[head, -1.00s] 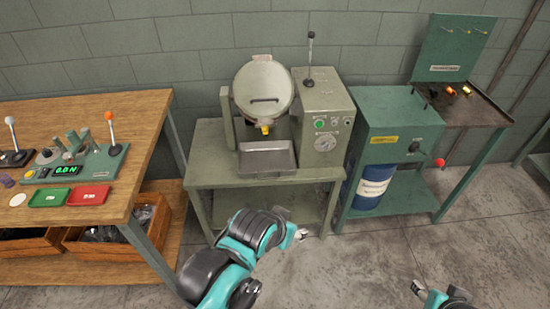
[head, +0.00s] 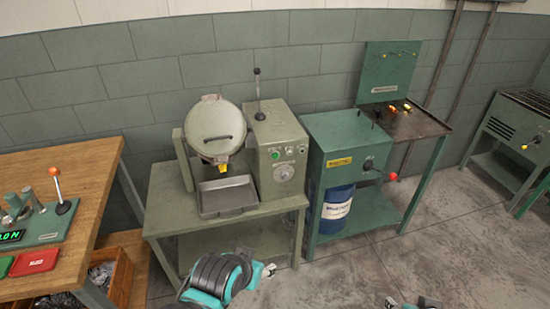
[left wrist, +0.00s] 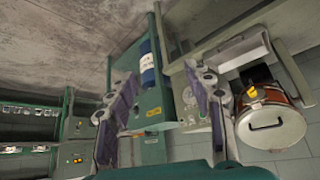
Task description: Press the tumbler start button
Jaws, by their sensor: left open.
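The tumbler is a grey-green machine with a round lidded drum (head: 214,125) and a control box beside it. A green start button (head: 275,156) sits on the box's front panel, above a round dial. My left gripper (head: 268,270) is low in front of the tumbler's stand, apart from the panel. In the left wrist view its fingers (left wrist: 167,88) are spread and empty. My right gripper (head: 392,302) barely shows at the bottom edge; its jaw state is unclear.
A grey tray (head: 227,196) sits below the drum. A lever (head: 257,90) rises from the control box. A green machine (head: 345,140) with a blue drum (head: 337,202) below stands to the right. A wooden bench (head: 95,180) stands left. The floor in front is open.

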